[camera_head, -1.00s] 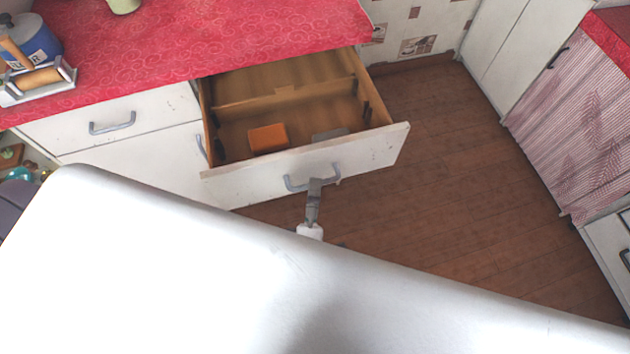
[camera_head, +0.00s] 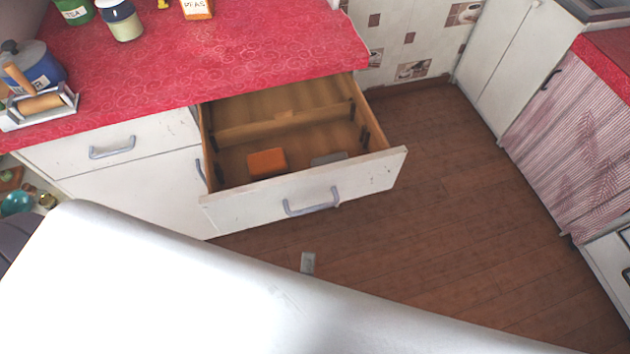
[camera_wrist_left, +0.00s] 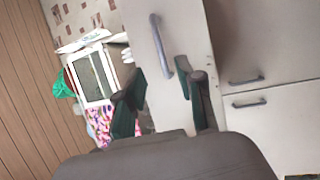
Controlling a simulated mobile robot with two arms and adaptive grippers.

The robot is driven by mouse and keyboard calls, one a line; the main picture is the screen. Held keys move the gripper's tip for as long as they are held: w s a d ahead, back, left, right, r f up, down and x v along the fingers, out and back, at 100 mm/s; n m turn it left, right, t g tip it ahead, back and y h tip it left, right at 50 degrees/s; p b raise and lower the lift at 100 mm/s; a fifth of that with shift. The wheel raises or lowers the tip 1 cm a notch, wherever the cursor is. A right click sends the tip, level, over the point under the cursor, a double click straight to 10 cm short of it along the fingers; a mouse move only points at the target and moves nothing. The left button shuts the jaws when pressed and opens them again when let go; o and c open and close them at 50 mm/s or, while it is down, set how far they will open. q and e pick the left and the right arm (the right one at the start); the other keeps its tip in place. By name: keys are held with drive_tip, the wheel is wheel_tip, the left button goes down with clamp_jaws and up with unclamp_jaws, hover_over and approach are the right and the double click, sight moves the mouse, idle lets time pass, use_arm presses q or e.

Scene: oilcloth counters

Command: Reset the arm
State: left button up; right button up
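My left gripper (camera_head: 307,262) shows only as a small grey tip above my white body in the head view. It is apart from the drawer handle (camera_head: 312,203), in front of and below it. In the left wrist view, the two dark green fingers of my left gripper (camera_wrist_left: 160,72) stand apart with nothing held between them. A drawer handle (camera_wrist_left: 168,45) lies beyond them. The white drawer (camera_head: 370,181) stands open, with an orange block (camera_head: 267,163) and a flat grey item (camera_head: 329,159) inside. My right gripper is in neither view.
A red patterned counter (camera_head: 230,65) above the drawer holds jars and a blue canister (camera_head: 38,67). Brown floor (camera_head: 430,220) is clear right of the drawer. A curtained counter unit (camera_head: 575,135) stands at the right.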

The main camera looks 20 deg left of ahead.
use_arm(q)
wheel_tip(320, 180, down, 24)
drive_tip(key=s+m+g+h, duration=0.2)
drive_tip(key=m+g+h, duration=0.55)
drive_tip(key=m, duration=0.65)
drive_tip(key=s+a+f+m+g+y, duration=0.3)
drive_tip(key=s+a+f+m+g, duration=0.5)
drive_tip(key=s+a+f+g, duration=0.3)
drive_tip(key=s+a+f, duration=0.4)
drive_tip(key=s+f, duration=0.1)
drive_tip(key=shift+a+y, duration=0.15)
drive_tip(key=shift+y, duration=0.2)
drive_tip(key=shift+f, duration=0.1)
